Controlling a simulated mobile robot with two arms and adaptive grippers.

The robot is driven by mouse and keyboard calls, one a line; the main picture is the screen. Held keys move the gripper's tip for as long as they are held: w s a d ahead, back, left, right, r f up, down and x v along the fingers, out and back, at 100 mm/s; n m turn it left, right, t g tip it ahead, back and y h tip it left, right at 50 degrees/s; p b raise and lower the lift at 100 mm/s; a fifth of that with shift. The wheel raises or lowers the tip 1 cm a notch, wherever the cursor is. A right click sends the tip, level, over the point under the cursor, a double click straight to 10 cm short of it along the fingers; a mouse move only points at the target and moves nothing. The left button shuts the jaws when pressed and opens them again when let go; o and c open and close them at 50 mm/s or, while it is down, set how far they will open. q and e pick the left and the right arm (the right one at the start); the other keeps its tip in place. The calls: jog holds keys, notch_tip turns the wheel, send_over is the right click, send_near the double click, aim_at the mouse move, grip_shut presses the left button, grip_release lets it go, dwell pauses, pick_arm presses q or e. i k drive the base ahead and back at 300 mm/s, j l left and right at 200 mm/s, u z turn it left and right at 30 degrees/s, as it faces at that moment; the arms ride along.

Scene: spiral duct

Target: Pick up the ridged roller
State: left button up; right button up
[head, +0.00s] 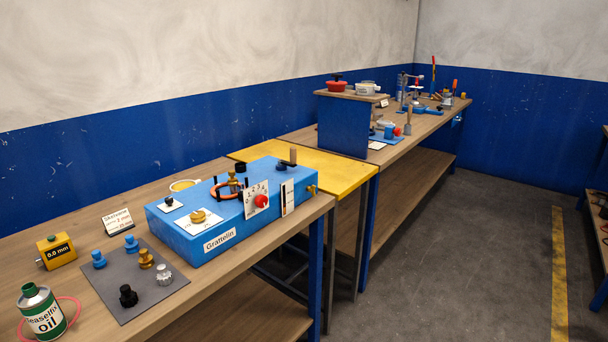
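I cannot tell for sure which thing is the ridged roller. A dark grey mat (140,309) on the near bench holds several small turned pieces. They are a silver ridged piece (164,274), a brass piece (146,259), a black piece (128,296) and two blue pieces, one at the back (131,244) and one at the left (99,260). All stand apart on the mat. Neither of my grippers shows in the head view.
A blue machine box (216,236) marked Grattelin, with a red knob (261,201), stands right of the mat. A yellow gauge block (57,252) and an oil can (43,312) stand left. A yellow table (352,175) adjoins the bench. The floor (450,270) at right is clear.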

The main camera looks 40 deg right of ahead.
aim_at(233, 181)
jog(key=z, duration=1)
jog(key=u, duration=0.4)
jog(key=i+l+u, duration=0.25)
jog(key=l, duration=0.2)
jog(key=l+u, duration=0.25)
jog(key=l, duration=0.15)
jog(key=l+u, duration=0.25)
jog(key=l, duration=0.25)
